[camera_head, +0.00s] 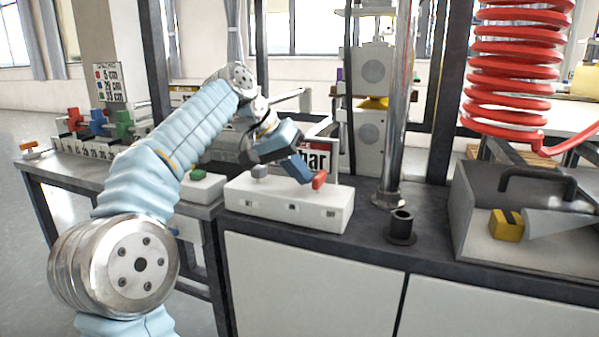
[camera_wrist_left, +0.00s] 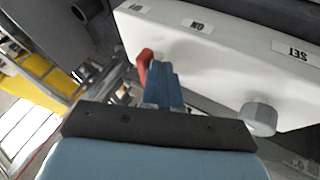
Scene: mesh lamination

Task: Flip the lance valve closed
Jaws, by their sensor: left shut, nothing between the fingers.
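A white control box (camera_head: 285,207) sits on the dark bench top, with a red lever (camera_head: 319,179) at its right end and a grey knob (camera_head: 260,170) toward its left. The red lever appears to be the valve handle; a name for it is not readable. My left gripper (camera_head: 304,180) is shut and empty, its blue fingers pointing down just left of the red lever. In the left wrist view the fingers (camera_wrist_left: 163,88) are right beside the red lever (camera_wrist_left: 144,66), partly covering it; I cannot tell whether they touch. Labels "ON" and "SET" show on the box (camera_wrist_left: 235,60). My right gripper is out of view.
A black hollow cylinder (camera_head: 401,228) stands right of the box, near a vertical metal pole (camera_head: 396,120). A grey tray (camera_head: 470,215) with a yellow block (camera_head: 506,225) is at the right, below a red coil (camera_head: 515,70).

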